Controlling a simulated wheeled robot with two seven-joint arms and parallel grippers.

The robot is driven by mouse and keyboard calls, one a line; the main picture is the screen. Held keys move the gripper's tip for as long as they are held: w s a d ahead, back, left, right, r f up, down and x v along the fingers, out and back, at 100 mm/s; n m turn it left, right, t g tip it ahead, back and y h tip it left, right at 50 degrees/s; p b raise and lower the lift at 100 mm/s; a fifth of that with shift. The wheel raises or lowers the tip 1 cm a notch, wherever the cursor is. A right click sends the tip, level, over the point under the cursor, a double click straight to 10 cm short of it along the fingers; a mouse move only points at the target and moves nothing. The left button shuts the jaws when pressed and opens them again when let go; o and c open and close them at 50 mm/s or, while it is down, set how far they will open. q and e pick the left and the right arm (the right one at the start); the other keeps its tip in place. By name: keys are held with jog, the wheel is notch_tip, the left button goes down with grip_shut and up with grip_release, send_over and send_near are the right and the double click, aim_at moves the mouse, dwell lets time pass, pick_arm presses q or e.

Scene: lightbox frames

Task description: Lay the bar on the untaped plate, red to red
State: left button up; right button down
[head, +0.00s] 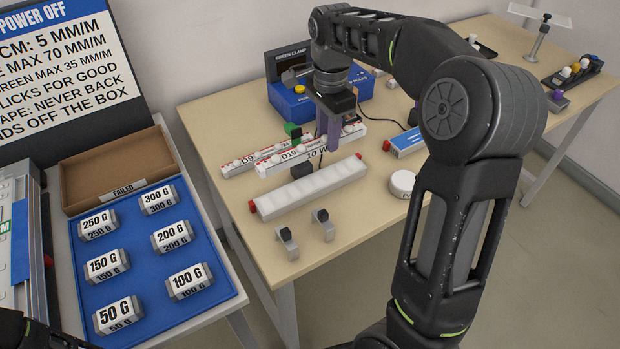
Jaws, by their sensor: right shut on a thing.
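My right gripper (330,140) comes down from above with its purple fingers at the front white bar (285,163), marked "D19" and "10 W", with white domes along its top. It is shut on this bar near the right half; whether the bar is clear of the table is hard to tell. In front lies a long white plate (310,189) with a red left end (252,206) and no blue cover. At the right, partly behind my arm, lies another plate (408,142) with a blue top and red left end.
A second marked bar (240,165) lies just behind. Two small metal clips (287,243) and a white round puck (402,183) lie near the plate. A blue clamp box (302,104) stands behind. Labelled weights fill a blue tray (205,288) beside an empty "FAILED" box (80,205).

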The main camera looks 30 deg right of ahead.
send_over(326, 177)
jog(key=shift+f+p, duration=0.3)
jog(key=shift+f, duration=2.9)
jog(key=shift+f, duration=0.1)
jog(key=shift+f, duration=1.75)
jog(key=shift+f, duration=0.15)
jog(key=c, duration=1.1)
grip_release()
jog(key=shift+c, duration=0.2)
notch_tip(326, 177, up, 12)
jog(key=shift+r, duration=0.2)
